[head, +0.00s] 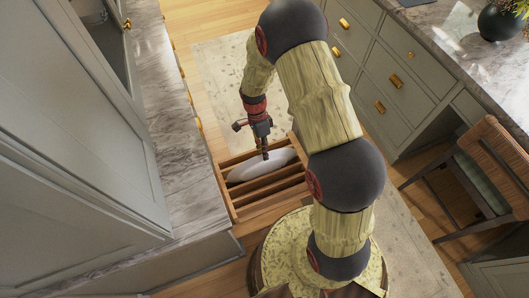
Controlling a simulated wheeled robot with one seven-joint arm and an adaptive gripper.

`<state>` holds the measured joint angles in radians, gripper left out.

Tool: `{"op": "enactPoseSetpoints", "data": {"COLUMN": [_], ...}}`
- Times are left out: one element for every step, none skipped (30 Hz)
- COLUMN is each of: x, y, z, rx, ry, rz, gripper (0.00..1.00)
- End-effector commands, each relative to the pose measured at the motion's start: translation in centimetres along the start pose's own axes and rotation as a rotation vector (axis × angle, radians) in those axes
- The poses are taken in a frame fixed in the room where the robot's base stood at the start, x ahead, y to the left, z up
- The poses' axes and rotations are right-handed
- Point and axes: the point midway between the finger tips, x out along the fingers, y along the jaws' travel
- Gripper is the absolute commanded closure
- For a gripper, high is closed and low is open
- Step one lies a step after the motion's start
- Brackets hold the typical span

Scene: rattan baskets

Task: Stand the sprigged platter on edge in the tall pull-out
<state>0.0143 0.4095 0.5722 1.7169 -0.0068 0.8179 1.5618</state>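The platter (250,170) is a pale, whitish oval in the head view; its sprig pattern is too small to make out. It is in the wooden pull-out (268,199), between its slats, and looks on edge and leaning, with its lower part hidden. The pull-out stands open from the counter. My gripper (265,155) points down, with its fingertips at the platter's upper edge. I cannot tell whether the fingers are closed on the rim or only beside it.
A marble counter (177,140) and grey cabinets run along the left. A second counter (440,45) with drawers stands at the right, with a dark round vase (499,22) on it. A woven chair (482,160) is at the right. A rug (215,75) lies on the floor behind.

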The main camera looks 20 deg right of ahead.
Motion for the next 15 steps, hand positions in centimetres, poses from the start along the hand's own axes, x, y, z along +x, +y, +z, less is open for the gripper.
{"op": "enactPoseSetpoints", "data": {"x": [0.1,0.1,0.2,0.3,0.4,0.4,0.5,0.6,0.7,0.7,0.8,0.9,0.9,1.0,1.1], "y": [-0.1,-0.1,-0.2,-0.2,-0.2,-0.2,-0.3,-0.3,-0.3,-0.4,-0.4,-0.4,-0.5,-0.5,-0.5], "z": [0.0,0.0,0.0,0.0,0.0,0.0,0.0,0.0,0.0,0.0,0.0,0.0,0.0,0.0,0.0], "rx": [0.000,0.000,0.000,0.000,0.000,0.000,0.000,0.000,0.000,0.000,0.000,0.000,0.000,0.000,0.000], "ry": [0.000,0.000,0.000,0.000,0.000,0.000,0.000,0.000,0.000,0.000,0.000,0.000,0.000,0.000,0.000], "rz": [-0.001,-0.001,-0.001,-0.001,-0.001,-0.001,-0.001,-0.001,-0.001,-0.001,-0.001,-0.001,-0.001,-0.001,-0.001], "gripper": [1.00,1.00,1.00,1.00,1.00,1.00,1.00,1.00,1.00,1.00,1.00,1.00,1.00,1.00,1.00]}}
